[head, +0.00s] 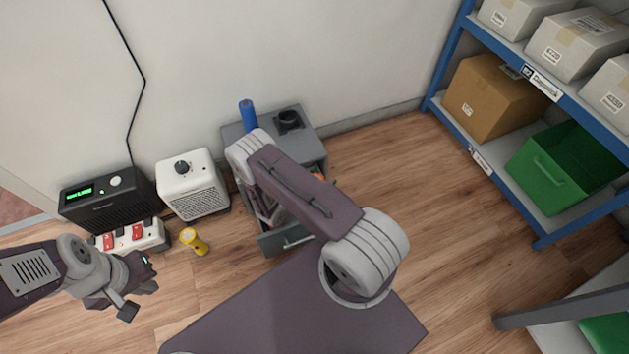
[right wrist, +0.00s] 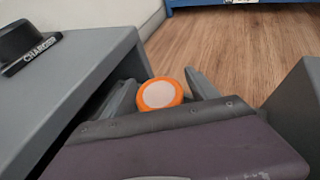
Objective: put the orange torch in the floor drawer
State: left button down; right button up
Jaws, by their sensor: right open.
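The orange torch (right wrist: 160,93) shows in the right wrist view as an orange ring around a pale lens, facing the camera. In the head view only a sliver of orange (head: 318,177) shows beside my right arm. My right gripper (right wrist: 160,84) is open, with one finger on each side of the torch. The torch looks to be inside the pulled-out floor drawer (head: 287,240) of the grey cabinet; its lower part is hidden, and I cannot tell if it touches the fingers. My left gripper (head: 138,290) is at the lower left, away from the drawer; its jaws are unclear.
A blue torch (head: 248,116) and a black charger (head: 290,119) stand on the cabinet top. A yellow torch (head: 194,241) is on the floor. Left are a white heater-like box (head: 193,186), a black radio (head: 106,199) and a power strip (head: 134,236). Shelving (head: 480,160) stands right; floor between is clear.

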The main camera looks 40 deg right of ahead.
jog(key=p+v, duration=0.6)
jog(key=v, duration=0.5)
jog(key=s+a+r+m+y, duration=0.2)
jog(key=s+r+m+y, duration=0.1)
jog(key=r+m, duration=0.4)
jog(key=s+a+r+m+g+y, duration=0.1)
jog(key=s+a+r+m+y, duration=0.1)
jog(key=r+m+y, duration=0.3)
jog(key=s+a+r+m+g+y, duration=0.1)
jog(key=s+a+r+m+y, duration=0.2)
jog(key=r+m, duration=0.6)
notch_tip(320, 180, up, 3)
jog(key=shift+s+a+f+y, duration=0.25)
jog(key=shift+a+y, duration=0.35)
jog(key=shift+y, duration=0.5)
jog(key=shift+r, duration=0.1)
